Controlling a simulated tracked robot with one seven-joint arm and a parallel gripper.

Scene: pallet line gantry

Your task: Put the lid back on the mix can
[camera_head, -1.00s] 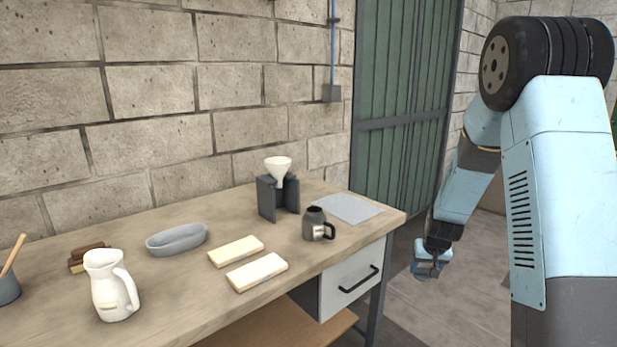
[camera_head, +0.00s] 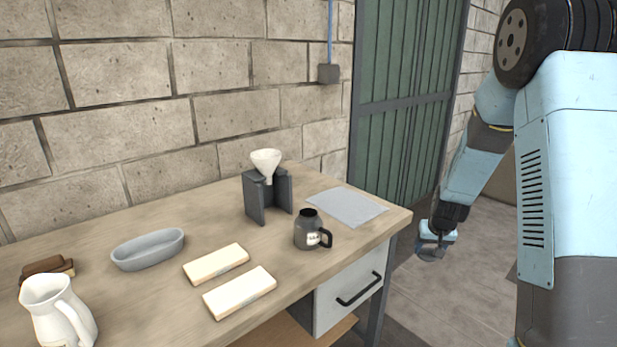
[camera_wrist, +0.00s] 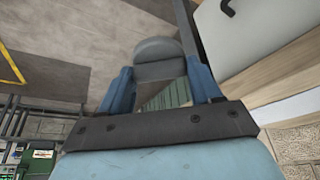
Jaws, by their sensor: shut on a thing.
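The mix can (camera_head: 308,234), a dark grey can with a black handle and a pale label, stands upright on the workbench near its right end, its dark mouth uncovered. My gripper (camera_head: 434,246) hangs right of the bench, beyond its edge. It is shut on a grey rounded lid (camera_wrist: 158,50), held between the two blue fingers in the wrist view. In the head view the lid is a small dark shape at the fingertips (camera_head: 430,256).
The workbench (camera_head: 150,222) carries a funnel (camera_head: 266,160) on a dark stand (camera_head: 255,197), a grey sheet (camera_head: 347,206), two pale blocks (camera_head: 240,293), a grey oval dish (camera_head: 148,250), brown blocks (camera_head: 47,267) and a white jug (camera_head: 58,312). Floor right of the bench is clear.

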